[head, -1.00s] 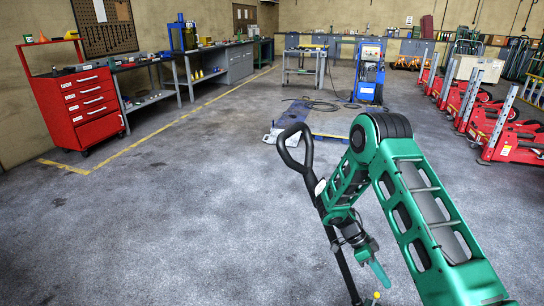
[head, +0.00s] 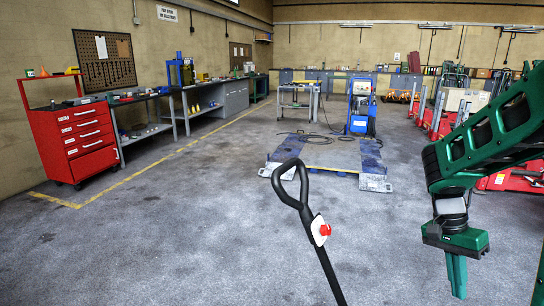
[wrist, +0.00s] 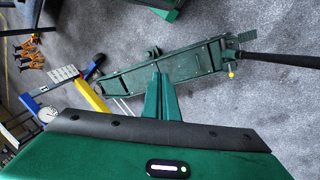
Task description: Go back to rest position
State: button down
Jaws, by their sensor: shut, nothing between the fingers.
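My gripper (head: 457,275) hangs at the right of the head view at the end of my green arm, fingers pointing down. Its fingers are together and empty; they also show in the wrist view (wrist: 162,98). The trolley jack's black handle (head: 313,228) rises in the lower middle of the head view, with a looped grip and a white and red piece on its shaft. The gripper is to the right of the handle and apart from it. In the wrist view the jack's green body (wrist: 185,65) lies on the floor beyond the fingers, its handle running right.
A blue lift platform (head: 327,158) lies on the floor ahead, with a blue machine (head: 361,108) behind it. A red tool cabinet (head: 78,141) and workbenches line the left wall. Red equipment (head: 512,176) stands at right, partly behind my arm. The floor at left is free.

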jog(key=s+a+r+n+t+y, duration=0.1)
jog(key=s+a+r+n, duration=0.1)
jog(key=s, duration=0.6)
jog(key=s+a+r+n+t+y, duration=0.1)
jog(key=s+r+n, duration=0.3)
jog(key=s, duration=0.4)
jog(key=shift+a+n+t+y, duration=0.3)
jog(key=shift+a+t+y, duration=0.1)
jog(key=shift+t, duration=0.3)
